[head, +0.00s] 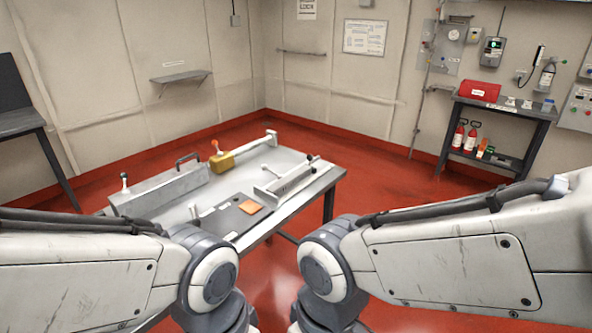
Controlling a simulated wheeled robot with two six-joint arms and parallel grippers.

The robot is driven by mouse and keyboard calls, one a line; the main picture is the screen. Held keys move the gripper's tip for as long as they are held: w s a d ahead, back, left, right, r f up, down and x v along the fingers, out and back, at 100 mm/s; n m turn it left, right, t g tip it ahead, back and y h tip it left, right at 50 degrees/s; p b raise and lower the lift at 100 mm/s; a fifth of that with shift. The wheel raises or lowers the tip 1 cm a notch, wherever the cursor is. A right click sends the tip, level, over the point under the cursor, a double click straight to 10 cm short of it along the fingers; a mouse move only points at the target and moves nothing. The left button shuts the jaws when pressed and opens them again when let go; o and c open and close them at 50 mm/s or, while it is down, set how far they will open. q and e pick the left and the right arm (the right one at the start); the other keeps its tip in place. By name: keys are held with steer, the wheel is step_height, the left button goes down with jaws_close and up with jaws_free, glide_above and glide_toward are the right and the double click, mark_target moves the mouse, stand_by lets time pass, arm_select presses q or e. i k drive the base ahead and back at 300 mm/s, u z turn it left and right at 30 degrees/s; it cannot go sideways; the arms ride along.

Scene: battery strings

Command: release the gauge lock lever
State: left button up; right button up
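Several fixtures lie on the grey metal table (240,183), and I cannot tell for certain which one carries the gauge lock lever. A yellow block (222,163) with a short upright orange-topped lever (216,147) sits at the back, beside a grey bar (255,146) with an upright end. A long grey case (160,191) at the left has a dark handle (187,158) and an upright white-topped lever (125,182). A slim metal rail fixture (288,180) with a small dark-tipped part (312,158) lies at the right. Both my arms reach in below; their grippers are out of view.
A dark plate (228,219) with an orange pad (250,207) lies near the table's front. A side bench (510,112) at the right holds a red case (480,91), with red extinguishers (471,137) below. The red floor (400,185) right of the table is clear.

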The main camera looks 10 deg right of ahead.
mark_target(265, 168)
steer(key=z, duration=0.5)
steer(key=i, duration=1.4)
steer(key=u, duration=0.7)
steer(key=i, duration=0.55)
steer(key=u, duration=0.6)
